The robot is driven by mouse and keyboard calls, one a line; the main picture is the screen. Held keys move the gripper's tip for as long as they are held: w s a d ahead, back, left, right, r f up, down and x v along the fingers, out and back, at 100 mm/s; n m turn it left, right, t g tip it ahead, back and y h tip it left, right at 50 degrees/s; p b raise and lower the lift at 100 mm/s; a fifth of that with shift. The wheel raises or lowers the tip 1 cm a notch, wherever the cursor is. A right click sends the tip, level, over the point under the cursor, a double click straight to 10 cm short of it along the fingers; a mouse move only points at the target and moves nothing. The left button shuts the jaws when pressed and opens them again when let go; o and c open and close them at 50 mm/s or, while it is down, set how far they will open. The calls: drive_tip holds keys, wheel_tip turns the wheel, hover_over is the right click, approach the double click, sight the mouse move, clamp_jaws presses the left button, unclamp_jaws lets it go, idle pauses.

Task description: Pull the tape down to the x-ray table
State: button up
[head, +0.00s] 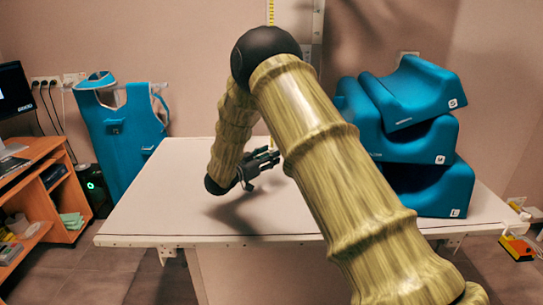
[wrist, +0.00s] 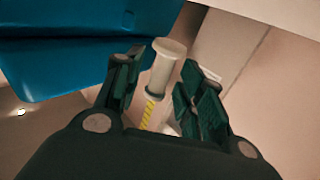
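A yellow tape (head: 271,12) hangs at the top of the head view, in front of the wall. My arm hides much of its lower run. In the wrist view a pale spool-shaped handle (wrist: 167,65) stands between the fingers, with yellow marked tape (wrist: 148,112) at its lower end. My gripper (head: 264,158) is above the middle of the white x-ray table (head: 150,212); it also shows in the wrist view (wrist: 163,90). Its fingers are apart, one on each side of the handle. I see no clear grip on it.
Blue foam cushions (head: 425,138) are stacked on the table's right side. A blue apron (head: 120,130) hangs behind the left side. A wooden desk (head: 45,150) stands at far left. The table's front left is clear.

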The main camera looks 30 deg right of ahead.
drive_tip(key=v, duration=1)
drive_tip(key=shift+a, duration=0.15)
